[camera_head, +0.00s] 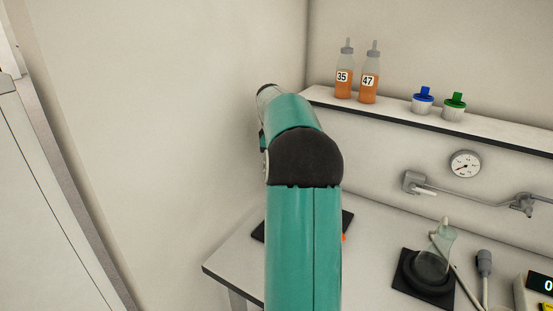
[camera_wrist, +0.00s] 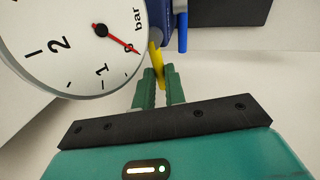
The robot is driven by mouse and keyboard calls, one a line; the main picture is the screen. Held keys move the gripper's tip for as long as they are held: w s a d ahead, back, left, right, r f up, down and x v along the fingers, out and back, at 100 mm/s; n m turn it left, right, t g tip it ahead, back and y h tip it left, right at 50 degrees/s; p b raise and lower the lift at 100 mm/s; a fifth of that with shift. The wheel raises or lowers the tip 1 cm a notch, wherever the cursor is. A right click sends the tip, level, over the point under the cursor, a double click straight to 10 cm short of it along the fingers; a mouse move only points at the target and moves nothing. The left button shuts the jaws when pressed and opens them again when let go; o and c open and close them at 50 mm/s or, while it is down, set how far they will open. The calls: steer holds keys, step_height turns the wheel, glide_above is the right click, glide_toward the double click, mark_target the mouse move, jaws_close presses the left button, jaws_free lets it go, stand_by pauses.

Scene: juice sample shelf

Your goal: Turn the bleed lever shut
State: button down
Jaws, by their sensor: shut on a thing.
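In the wrist view my gripper (camera_wrist: 160,74) is shut on a yellow lever (camera_wrist: 155,53), which stands between its two green fingers. The yellow lever joins a dark blue valve body (camera_wrist: 158,14) at the top. A blue lever (camera_wrist: 183,33) hangs from the same body, just right of the yellow one, outside the fingers. The frames do not label either lever. A round gauge marked bar (camera_wrist: 70,40) fills the upper left, its red needle near 0. In the head view my own arm hides the gripper and both levers.
A shelf (camera_head: 500,134) holds two orange bottles numbered 35 (camera_head: 343,88) and 47 (camera_head: 368,92), and blue-capped (camera_head: 423,104) and green-capped (camera_head: 454,109) jars. A wall gauge (camera_head: 465,164) and pipe sit below. A flask (camera_head: 432,262) stands on the bench. A wall lies left of my arm.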

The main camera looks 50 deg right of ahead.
steer(key=shift+w+d+m, duration=0.1)
steer(key=shift+d+m, duration=0.15)
steer(key=shift+m, duration=0.55)
steer(key=c, duration=1.5)
jaws_free()
steer(key=shift+o, duration=0.2)
steer(key=shift+r, duration=0.15)
step_height(320, 180, up, 13)
steer(key=a, duration=0.2)
steer(key=shift+a+r, duration=0.2)
steer(key=shift+a, duration=0.15)
